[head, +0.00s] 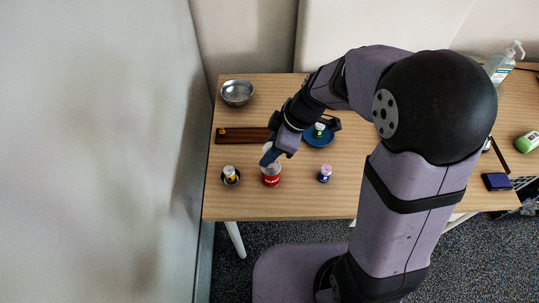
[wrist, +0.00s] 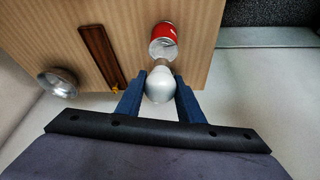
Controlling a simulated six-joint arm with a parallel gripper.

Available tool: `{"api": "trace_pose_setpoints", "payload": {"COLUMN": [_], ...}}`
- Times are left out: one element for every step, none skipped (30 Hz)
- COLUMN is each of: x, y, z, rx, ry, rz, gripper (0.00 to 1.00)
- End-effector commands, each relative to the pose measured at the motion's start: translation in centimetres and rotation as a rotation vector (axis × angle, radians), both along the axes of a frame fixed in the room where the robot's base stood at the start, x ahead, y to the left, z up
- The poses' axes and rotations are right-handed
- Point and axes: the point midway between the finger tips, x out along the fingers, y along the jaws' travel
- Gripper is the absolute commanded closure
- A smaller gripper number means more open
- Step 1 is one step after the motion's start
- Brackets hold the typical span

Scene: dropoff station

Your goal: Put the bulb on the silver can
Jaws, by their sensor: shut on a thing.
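My gripper (wrist: 160,88) is shut on the bulb (wrist: 160,86), a pale rounded bulb held between the blue fingers in the wrist view. In the head view my gripper (head: 270,156) is over the can (head: 271,177), which has a red body and a silvery upper part. The can also shows in the wrist view (wrist: 164,34), just beyond the bulb. The bulb's narrow end points toward the can's top. I cannot tell whether they touch. The bulb is mostly hidden by the fingers in the head view.
A purple-topped bottle (head: 324,174) stands to the right. The wooden table's (head: 290,205) front strip is clear.

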Motion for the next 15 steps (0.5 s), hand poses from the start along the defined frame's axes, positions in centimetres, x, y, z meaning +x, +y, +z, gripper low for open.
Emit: {"api": "trace_pose_setpoints", "payload": {"x": [-0.2, -0.1, -0.1, -0.1, -0.1, -0.1, -0.1, -0.1, -0.1, -0.1, 0.0, 0.0, 0.0, 0.0, 0.0], "y": [0.0, 0.0, 0.0, 0.0, 0.0, 0.0, 0.0, 0.0, 0.0, 0.0, 0.0, 0.0, 0.0, 0.0, 0.0], "z": [-0.8, -1.2, -1.7, -2.0, -2.3, -2.6, -2.7, -2.8, -2.9, -2.9, -2.9, -2.9, -2.9, -2.9, -2.9], "rx": [-0.001, -0.001, 0.001, 0.001, -0.001, 0.0, 0.0, 0.0, 0.0, 0.0, -0.001, -0.001, -0.001, -0.001, -0.001], "ry": [0.006, 0.006, 0.007, 0.007, 0.006, 0.005, 0.004, 0.004, 0.002, 0.002, 0.001, 0.001, 0.001, 0.001, 0.001], "rz": [-0.001, -0.001, 0.0, 0.0, 0.0, 0.0, -0.002, -0.001, 0.0, 0.0, 0.0, 0.0, 0.0, 0.0, 0.0], "gripper": [0.8, 0.8, 0.8, 0.8, 0.8, 0.8, 0.8, 0.8, 0.8, 0.8, 0.8, 0.8, 0.8, 0.8, 0.8]}}
